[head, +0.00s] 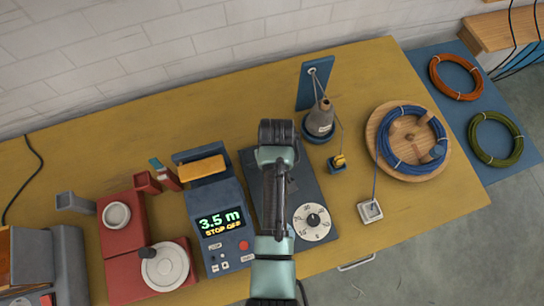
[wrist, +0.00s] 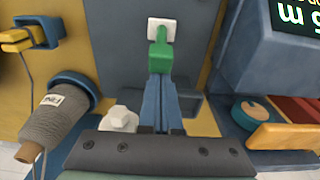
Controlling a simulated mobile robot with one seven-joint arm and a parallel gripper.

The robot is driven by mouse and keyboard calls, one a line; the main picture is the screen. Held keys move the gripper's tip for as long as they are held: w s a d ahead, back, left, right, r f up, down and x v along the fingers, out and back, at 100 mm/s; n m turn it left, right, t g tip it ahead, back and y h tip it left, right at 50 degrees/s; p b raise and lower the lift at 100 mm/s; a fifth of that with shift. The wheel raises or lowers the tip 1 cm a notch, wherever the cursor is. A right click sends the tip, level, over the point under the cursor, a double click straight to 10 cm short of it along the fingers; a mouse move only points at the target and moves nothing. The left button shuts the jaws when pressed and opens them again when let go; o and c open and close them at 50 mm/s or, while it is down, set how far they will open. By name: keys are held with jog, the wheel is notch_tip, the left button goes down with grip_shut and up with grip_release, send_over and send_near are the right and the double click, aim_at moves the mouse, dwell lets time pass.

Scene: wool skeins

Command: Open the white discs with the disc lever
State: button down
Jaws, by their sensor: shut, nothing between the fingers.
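My gripper (wrist: 159,78) is shut and empty, its two blue fingers together over the dark grey plate (wrist: 118,45). A green block-like lever (wrist: 160,58) stands at the fingertips, against a small white square piece (wrist: 163,29). I cannot tell whether the fingertips touch the green part. A white faceted knob-like piece (wrist: 119,119) shows left of the fingers; I cannot tell which white part is the discs. In the head view my arm covers the middle of the grey plate (head: 252,163) and hides the lever and fingertips. A white dial (head: 312,222) sits on the plate's near right.
A grey yarn cone (head: 320,119) stands right of my gripper, before an upright blue plate (head: 308,90). A display box (head: 220,225) reading "3.5 m STOP OFF" stands to the left. A blue coil (head: 405,137) lies on a wooden wheel (head: 381,112) at right.

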jog(key=shift+s+d+r+t+y+p, duration=0.15)
jog(key=shift+s+r+t+p, duration=0.05)
jog(key=shift+s+t+p, duration=0.2)
jog(key=shift+s+d+r+t+y+p, duration=0.15)
jog(key=shift+s+r+t+p, duration=0.1)
jog(key=shift+s+t, duration=0.15)
jog(key=s+t, duration=0.1)
jog(key=s+t+y, duration=0.1)
jog(key=t, duration=0.1)
jog(key=shift+s+d, duration=0.15)
jog(key=shift+d, duration=0.15)
jog(key=shift+r, duration=0.1)
jog(key=shift+r+p, duration=0.8)
jog(key=shift+p, duration=0.1)
